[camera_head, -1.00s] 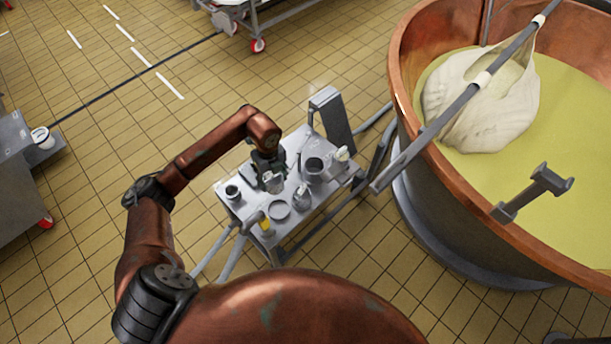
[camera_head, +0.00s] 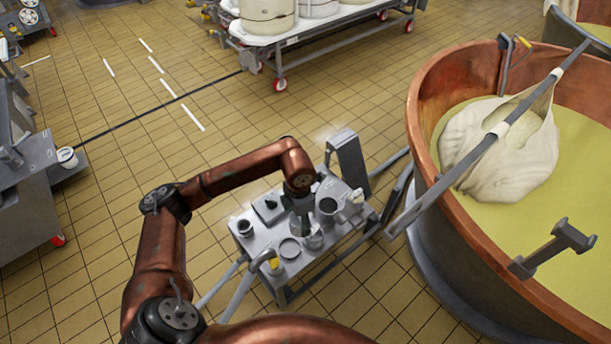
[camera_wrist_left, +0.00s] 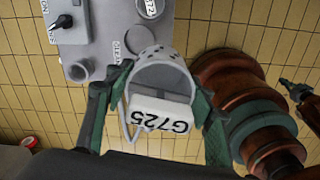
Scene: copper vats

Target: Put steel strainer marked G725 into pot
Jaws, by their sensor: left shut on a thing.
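The steel strainer (camera_wrist_left: 163,76) is between the fingers of my left gripper (camera_wrist_left: 155,95) in the left wrist view. Its pale plate marked G725 (camera_wrist_left: 160,113) faces the camera. In the head view my left gripper (camera_head: 302,205) is low over the small grey table (camera_head: 262,247), and I cannot clearly make out the strainer under it. A dark-mouthed metal pot (camera_head: 327,208) stands just right of the gripper. A smaller metal pot (camera_head: 245,228) stands at the table's left end.
A box with a black knob (camera_head: 270,207), a round dish (camera_head: 290,248) and a small metal vessel (camera_head: 314,239) crowd the table. A grey upright panel (camera_head: 349,160) stands behind it. The large copper vat (camera_head: 437,177) rises at right.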

